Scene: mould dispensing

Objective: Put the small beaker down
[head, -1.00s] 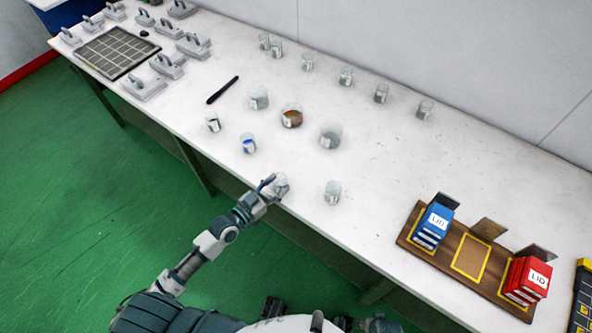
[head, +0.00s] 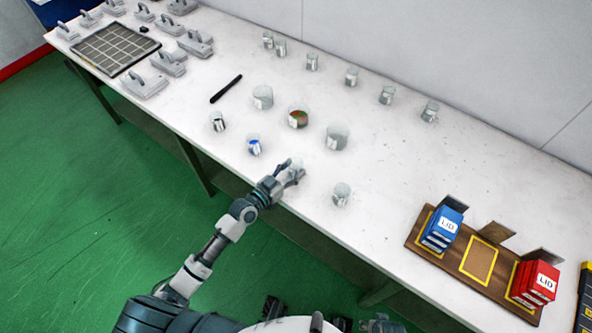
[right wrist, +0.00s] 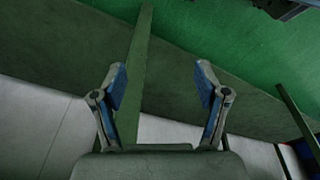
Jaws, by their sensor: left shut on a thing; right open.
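My left gripper (head: 289,172) is at the front edge of the white table (head: 400,190) in the head view. It is shut on a small clear beaker (head: 295,166), which the fingers partly hide. I cannot tell whether the beaker touches the table top. Another small beaker (head: 341,194) stands to the right of it, and one with blue contents (head: 254,146) stands to its left. In the right wrist view my right gripper (right wrist: 161,85) is open and empty, away from the table top, with green floor beyond it.
Several small beakers line the back. A black pen-like rod (head: 226,89) lies at left.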

